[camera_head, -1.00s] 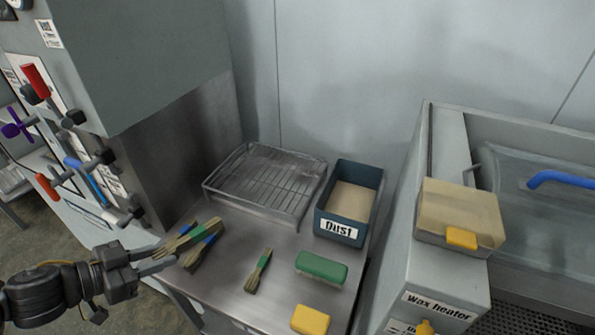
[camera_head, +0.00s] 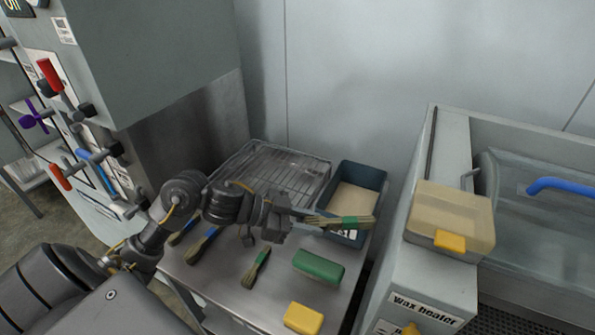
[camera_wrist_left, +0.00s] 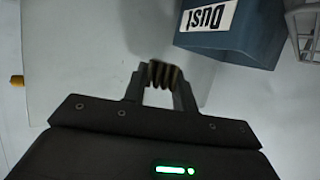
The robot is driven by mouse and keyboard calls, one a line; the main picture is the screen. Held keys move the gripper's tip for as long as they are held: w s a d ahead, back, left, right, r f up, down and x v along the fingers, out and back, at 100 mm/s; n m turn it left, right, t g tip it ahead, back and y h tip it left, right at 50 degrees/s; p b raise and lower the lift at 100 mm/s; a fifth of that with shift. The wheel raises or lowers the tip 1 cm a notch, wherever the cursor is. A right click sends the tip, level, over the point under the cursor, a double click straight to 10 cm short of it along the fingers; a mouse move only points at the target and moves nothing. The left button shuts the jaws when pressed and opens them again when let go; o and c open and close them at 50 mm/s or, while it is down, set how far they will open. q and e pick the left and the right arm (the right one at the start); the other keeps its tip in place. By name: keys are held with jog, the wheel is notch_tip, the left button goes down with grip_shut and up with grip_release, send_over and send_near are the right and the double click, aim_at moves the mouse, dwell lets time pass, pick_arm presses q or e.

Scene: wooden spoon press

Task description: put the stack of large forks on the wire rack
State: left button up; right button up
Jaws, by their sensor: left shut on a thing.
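My left gripper (camera_head: 292,214) is shut on a stack of wooden forks (camera_head: 345,222) with a green band. It holds the stack in the air, pointing right, in front of the dust box and partly over it in the head view. The left wrist view shows the fork ends (camera_wrist_left: 163,73) between the fingers. The wire rack (camera_head: 265,165) lies empty at the back of the steel table, behind my left arm, which hides its front part. In the left wrist view a corner of the rack (camera_wrist_left: 304,35) shows at right. My right gripper is not in view.
The blue dust box (camera_head: 362,175) stands right of the rack. Blue-banded stacks (camera_head: 203,243) and a smaller green-banded stack (camera_head: 256,268) lie on the table. A green block (camera_head: 318,269) and a yellow block (camera_head: 303,318) lie near the front. The wax heater (camera_head: 430,285) stands at right.

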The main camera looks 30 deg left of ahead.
pick_arm(q)
jog(key=shift+w+r+t, duration=0.3)
jog(key=shift+w+r, duration=0.05)
jog(key=w+a+r+n+t+y+p, duration=0.2)
jog(key=a+r+n+t+y+p, duration=0.3)
jog(key=a+n+y, duration=0.6)
jog(key=shift+r+n+y+p, duration=0.25)
jog(key=shift+n+y+p, duration=0.1)
jog(key=shift+n+y, duration=0.2)
jog(key=shift+a, duration=0.1)
jog(key=shift+f, duration=0.1)
